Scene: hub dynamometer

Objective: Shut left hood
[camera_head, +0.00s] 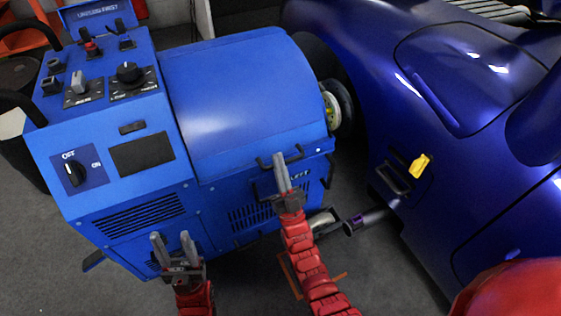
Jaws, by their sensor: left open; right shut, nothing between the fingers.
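The blue dynamometer (110,200) stands at the left, and its curved blue hood (235,90) covers its right part. The hood looks lowered, its front edge close along the body; I cannot tell whether it is fully shut. A dark handle (263,163) is on the hood's front edge, partly hidden by my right gripper (280,160). That gripper is shut and empty, its fingertips at the handle; contact cannot be told. A partly covered "LEFT" label (300,174) is just below. My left gripper (171,240) is open and empty, in front of the lower vented panel.
A dark blue car (420,120) stands close at the right, with a yellow piece (420,165) on its side. The dynamometer's control panel (105,85) has knobs and switches. A pipe (368,219) sticks out below the car. Grey floor (390,275) is open in front.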

